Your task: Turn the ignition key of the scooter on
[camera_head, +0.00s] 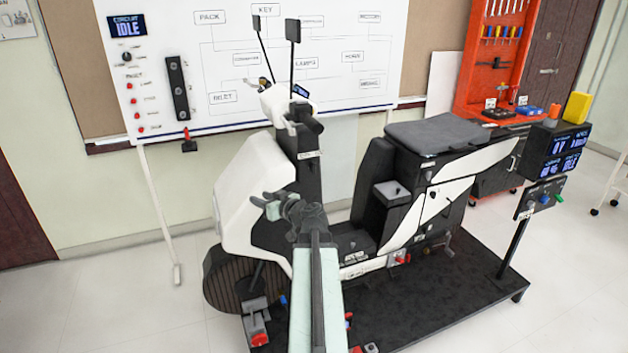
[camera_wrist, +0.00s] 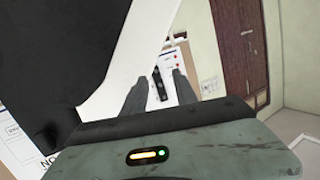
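The white and black scooter (camera_head: 265,175) stands on a dark platform, its front to the left. Its handlebar (camera_head: 290,108) carries two mirrors and a small display (camera_head: 301,91). I cannot make out the ignition key in either view; a small label (camera_head: 308,155) sits on the dark column below the handlebar. My gripper (camera_head: 265,203) is in front of the scooter's white front part in the head view, below the handlebar. In the wrist view my gripper (camera_wrist: 158,86) has its fingers apart with nothing between them. The scooter's white panel (camera_wrist: 140,45) is close on the left there.
A whiteboard (camera_head: 225,60) with a circuit diagram and an IDLE display (camera_head: 128,26) stands behind. A display box (camera_head: 565,152) on a post is at the right. A red tool rack (camera_head: 495,60) is at the back right. The floor (camera_head: 120,300) at left is clear.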

